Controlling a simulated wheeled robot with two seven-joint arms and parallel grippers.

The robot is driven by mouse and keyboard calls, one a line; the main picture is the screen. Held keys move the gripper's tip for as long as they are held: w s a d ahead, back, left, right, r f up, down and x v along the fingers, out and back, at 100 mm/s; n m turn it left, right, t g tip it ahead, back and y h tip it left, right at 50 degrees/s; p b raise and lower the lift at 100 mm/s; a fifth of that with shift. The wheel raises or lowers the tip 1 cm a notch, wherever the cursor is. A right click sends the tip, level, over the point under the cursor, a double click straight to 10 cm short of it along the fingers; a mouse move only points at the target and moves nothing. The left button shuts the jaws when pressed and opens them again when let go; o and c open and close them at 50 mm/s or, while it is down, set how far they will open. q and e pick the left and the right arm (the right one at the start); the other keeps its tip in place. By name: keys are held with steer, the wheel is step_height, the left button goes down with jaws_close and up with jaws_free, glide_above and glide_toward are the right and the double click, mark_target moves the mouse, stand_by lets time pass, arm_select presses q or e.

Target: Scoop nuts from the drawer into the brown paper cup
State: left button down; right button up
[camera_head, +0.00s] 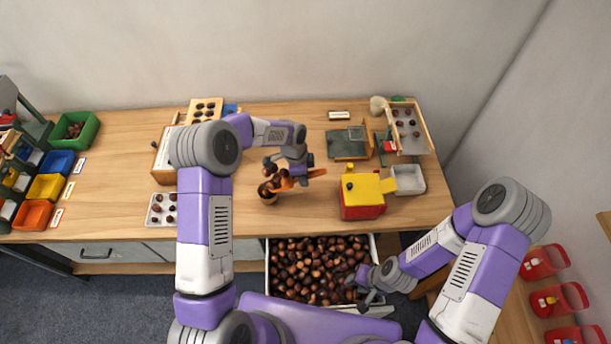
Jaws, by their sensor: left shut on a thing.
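The open drawer (270,290) below the table edge is full of brown nuts (312,268). My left gripper (284,174) is over the middle of the table, shut on an orange scoop (316,173). Dark nuts show at the scoop's left end. The brown paper cup (268,197) stands directly below that end, its mouth partly hidden by the scoop and nuts. I cannot tell whether the scoop touches the cup. My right gripper (362,289) is at the drawer's right side, its dark fingers apart and low by the nuts.
A red and yellow box (362,205) and a white bin (408,179) stand right of the cup. A white tray of nuts (162,209) lies to the left. Colored bins (46,187) line the far left. Racks (407,128) stand at the back right.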

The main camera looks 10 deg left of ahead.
arm_select(q)
steer(key=shift+s+a+r+t+h+p, duration=0.15)
steer(key=shift+a+r+h+p, duration=0.25)
steer(key=shift+r+h, duration=0.25)
steer(key=shift+s+a+r+t+h+p, duration=0.15)
steer(key=shift+a+r+h+p, duration=0.15)
steer(key=shift+a+r+h, duration=0.35)
steer(key=shift+w+d+f+y+b, duration=0.2)
steer(key=shift+d+f+y+b, duration=0.45)
steer(key=shift+d, duration=0.1)
steer(key=shift+w+d+f+g+y+b, duration=0.15)
steer(key=shift+d+f+y+b, duration=0.1)
steer(key=shift+f+y, duration=0.15)
steer(key=shift+s+d+f+g+y+b, duration=0.1)
steer(key=shift+d+f+y+b, duration=0.15)
steer(key=shift+f+y, duration=0.15)
steer(key=shift+w+d+f+g+y+b, duration=0.15)
steer(key=shift+f+y+b, duration=0.1)
steer(key=shift+f+y, duration=0.15)
steer(key=y, duration=0.3)
steer(key=shift+d+r+g+p, duration=0.25)
steer(key=shift+d+g+p, duration=0.05)
steer(key=shift+d+p, duration=0.05)
steer(key=shift+r+y+p, duration=0.25)
steer(key=shift+r+p, duration=0.8)
steer(key=shift+r, duration=0.5)
steer(key=shift+f, duration=0.1)
